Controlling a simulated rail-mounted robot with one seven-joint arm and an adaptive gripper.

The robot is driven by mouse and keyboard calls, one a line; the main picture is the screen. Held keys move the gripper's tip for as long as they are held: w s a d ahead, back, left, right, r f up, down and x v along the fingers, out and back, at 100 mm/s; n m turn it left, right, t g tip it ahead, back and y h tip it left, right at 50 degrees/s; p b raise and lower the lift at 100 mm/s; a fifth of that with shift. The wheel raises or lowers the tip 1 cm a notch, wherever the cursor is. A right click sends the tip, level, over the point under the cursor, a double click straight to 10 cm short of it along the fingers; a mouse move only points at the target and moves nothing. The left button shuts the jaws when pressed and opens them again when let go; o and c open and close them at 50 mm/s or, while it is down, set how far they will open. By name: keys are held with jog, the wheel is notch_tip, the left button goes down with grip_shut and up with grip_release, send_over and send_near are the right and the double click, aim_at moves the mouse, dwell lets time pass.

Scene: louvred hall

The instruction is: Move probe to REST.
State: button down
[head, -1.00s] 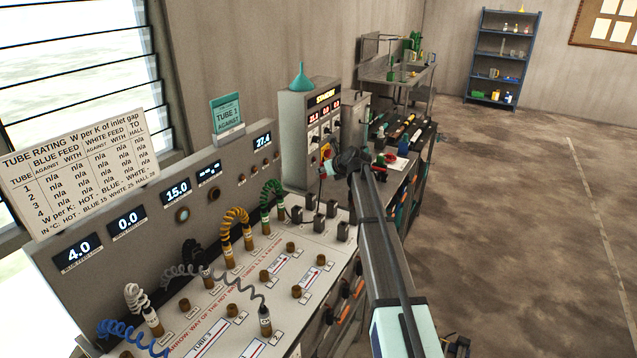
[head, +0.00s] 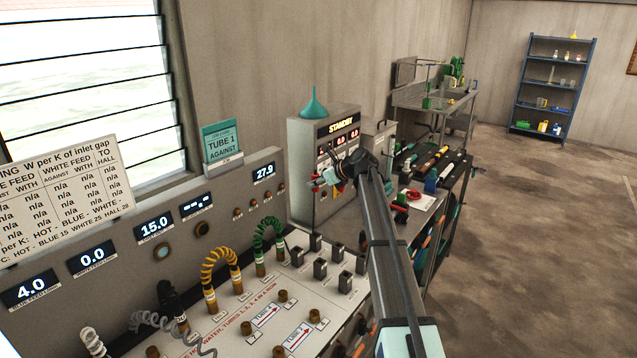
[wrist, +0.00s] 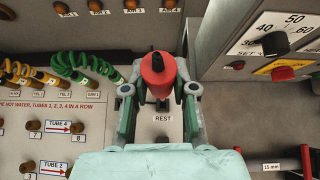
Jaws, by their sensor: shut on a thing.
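The probe (wrist: 158,76), a red cylinder with a black top, stands between the two fingers of my gripper (wrist: 158,90) in the wrist view. My gripper is shut on it. The REST label (wrist: 163,118) shows on the grey panel just below the probe in that picture. A small dark spot lies just above the label, partly hidden by the probe. I cannot tell how high the probe is above the panel. In the head view my gripper (head: 320,182) is in front of the STANDBY unit, and the probe is too small there to make out.
The STANDBY unit (head: 308,150) rises close by, with knobs and a red button (wrist: 282,74) at the right of the wrist view. Green hose (wrist: 82,64) and yellow hose (wrist: 22,72) arch over the panel at left. Several dark blocks (head: 320,268) stand on the bench.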

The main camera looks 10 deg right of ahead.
jog(key=shift+s+a+f, duration=0.1)
jog(key=shift+s+f, duration=0.05)
jog(key=shift+f, duration=0.1)
jog(key=b, duration=0.4)
send_over(315, 241)
jog(key=w, duration=0.2)
jog(key=f, duration=0.5)
jog(key=shift+s+d+f, duration=0.15)
jog(key=shift+d+f, duration=0.1)
jog(key=shift+d, duration=0.1)
jog(key=shift+f, duration=1.45)
jog(key=shift+r+p, duration=0.3)
jog(key=shift+p, duration=0.35)
jog(key=shift+f, duration=0.25)
notch_tip(315, 241, down, 8)
jog(key=b, duration=0.1)
jog(key=shift+b, duration=0.3)
dwell(0.4)
jog(key=shift+r, duration=0.1)
